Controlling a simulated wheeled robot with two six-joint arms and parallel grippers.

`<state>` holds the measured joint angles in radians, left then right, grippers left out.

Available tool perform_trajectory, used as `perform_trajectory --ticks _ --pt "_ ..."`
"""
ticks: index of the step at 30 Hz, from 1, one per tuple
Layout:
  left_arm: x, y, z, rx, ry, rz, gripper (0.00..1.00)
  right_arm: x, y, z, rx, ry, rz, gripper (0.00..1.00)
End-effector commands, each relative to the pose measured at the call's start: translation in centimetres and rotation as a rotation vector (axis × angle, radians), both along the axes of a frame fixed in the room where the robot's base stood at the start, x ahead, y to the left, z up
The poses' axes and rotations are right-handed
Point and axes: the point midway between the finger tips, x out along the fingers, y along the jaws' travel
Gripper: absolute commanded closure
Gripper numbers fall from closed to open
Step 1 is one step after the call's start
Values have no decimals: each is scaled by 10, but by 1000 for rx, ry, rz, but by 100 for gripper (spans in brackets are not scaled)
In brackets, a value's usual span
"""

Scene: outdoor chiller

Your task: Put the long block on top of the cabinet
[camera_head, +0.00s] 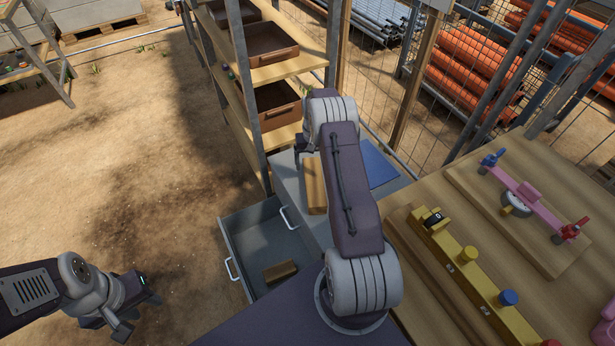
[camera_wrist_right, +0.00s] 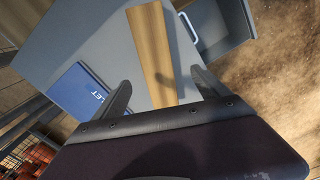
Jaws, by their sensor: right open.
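The long block (camera_head: 314,187) is a light wooden bar lying flat on the grey top of the cabinet (camera_head: 290,184). In the right wrist view the long block (camera_wrist_right: 152,55) runs toward the gap between the open fingers of my right gripper (camera_wrist_right: 160,80), which holds nothing. In the head view my right arm hides most of that gripper. The cabinet's drawer (camera_head: 236,232) is pulled open, and a shorter brown block (camera_head: 279,270) lies in it. My left gripper (camera_head: 140,316) is open and empty above the ground at lower left.
A blue booklet (camera_head: 380,163) lies on the cabinet top beside the long block; it also shows in the wrist view (camera_wrist_right: 82,92). A shelf with brown bins (camera_head: 272,42) stands behind. A wooden table (camera_head: 420,270) with a yellow fixture (camera_head: 460,262) is at right.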

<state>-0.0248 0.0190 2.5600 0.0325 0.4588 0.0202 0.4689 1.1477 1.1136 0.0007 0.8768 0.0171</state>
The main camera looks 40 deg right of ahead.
Motion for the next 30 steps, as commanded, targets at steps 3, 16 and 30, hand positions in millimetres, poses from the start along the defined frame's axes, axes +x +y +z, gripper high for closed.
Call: perform_trajectory --ticks 3,16,30 --pt "0 0 0 0 0 0 64 -4 48 42 -4 -20 82 15" --pt "0 0 0 0 0 0 64 -173 218 140 -8 -97 419 15" --pt "0 0 3 0 0 0 64 -211 230 143 -7 -103 463 15"
